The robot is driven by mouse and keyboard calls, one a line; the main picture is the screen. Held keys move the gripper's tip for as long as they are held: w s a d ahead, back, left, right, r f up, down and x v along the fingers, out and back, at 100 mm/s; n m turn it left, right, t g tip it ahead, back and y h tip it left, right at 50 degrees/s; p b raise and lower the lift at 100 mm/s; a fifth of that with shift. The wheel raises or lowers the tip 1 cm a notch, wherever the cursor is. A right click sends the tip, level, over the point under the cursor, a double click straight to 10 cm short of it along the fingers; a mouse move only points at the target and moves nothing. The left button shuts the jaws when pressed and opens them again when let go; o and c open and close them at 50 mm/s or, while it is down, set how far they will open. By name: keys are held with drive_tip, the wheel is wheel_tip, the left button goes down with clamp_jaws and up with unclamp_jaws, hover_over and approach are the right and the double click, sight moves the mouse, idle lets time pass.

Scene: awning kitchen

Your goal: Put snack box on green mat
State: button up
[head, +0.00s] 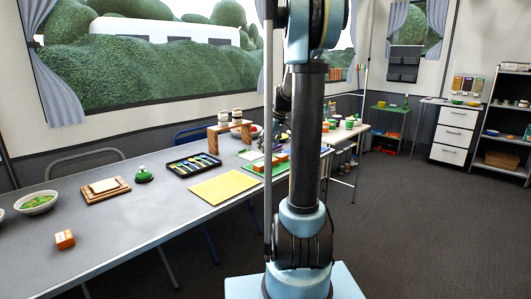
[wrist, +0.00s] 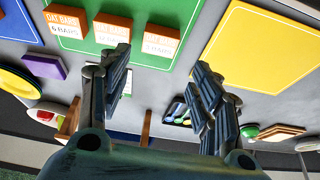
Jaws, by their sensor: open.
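In the head view, one small orange snack box (head: 64,239) sits alone near the front left of the long table. The green mat (head: 246,168) lies farther right and carries orange boxes. In the wrist view, three orange boxes marked oat bars, a left one (wrist: 67,22), a middle one (wrist: 112,32) and a right one (wrist: 160,41), stand in a row on the green mat (wrist: 183,26). My gripper (wrist: 162,68) is open, with nothing between its fingers, over the table by this mat. In the head view my arm hides part of that area.
A yellow mat (head: 223,187) lies beside the green mat. Behind are a dark cutlery tray (head: 194,164) and a wooden stand (head: 229,132) with jars. Farther left are a green bell (head: 143,175), a wooden board (head: 104,190) and a bowl (head: 37,203). The table's front left is mostly clear.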

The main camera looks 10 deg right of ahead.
drive_tip(key=s+a+m+h, duration=0.1)
drive_tip(key=s+a+m, duration=0.2)
drive_tip(key=s, duration=1.8)
drive_tip(key=s+f+m, duration=0.2)
drive_tip(key=s+f, duration=0.3)
drive_tip(key=s, duration=0.4)
drive_tip(key=s+f+m+g+h, duration=0.1)
drive_tip(key=s+f+m, duration=0.1)
drive_tip(key=s+f, duration=0.4)
drive_tip(key=shift+s+h, duration=0.3)
drive_tip(key=shift+s, duration=1.85)
